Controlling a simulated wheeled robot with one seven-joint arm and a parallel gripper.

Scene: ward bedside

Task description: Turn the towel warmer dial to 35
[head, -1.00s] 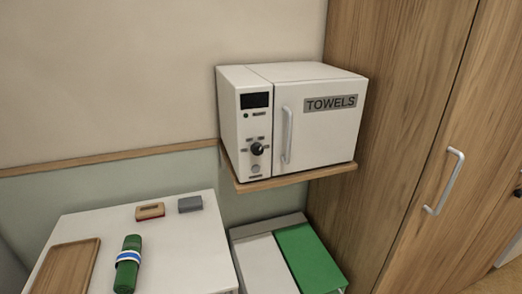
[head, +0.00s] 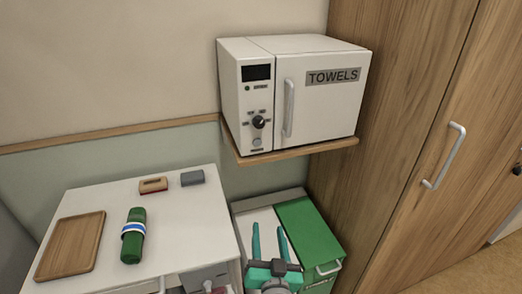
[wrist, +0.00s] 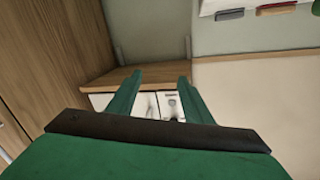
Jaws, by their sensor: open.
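The white towel warmer (head: 320,112) stands on a wooden wall shelf (head: 300,150), with a "TOWELS" label on its door. Its black dial (head: 259,122) is on the left front panel, below a dark display (head: 256,72). The dial's setting is too small to read. My gripper (head: 270,242) is open and empty, below the shelf and in front of the green and white bin, apart from the dial. In the wrist view the picture is upside down. My green fingers (wrist: 153,82) show there in front of the shelf (wrist: 105,78) and part of the warmer's white front (wrist: 143,103).
A white bedside table (head: 185,235) at left holds a wooden tray (head: 72,246), a green bottle (head: 133,240), a red and tan block (head: 153,185) and a grey block (head: 192,178). A green and white bin (head: 310,232) is under the shelf. A wooden cupboard (head: 400,110) stands at right.

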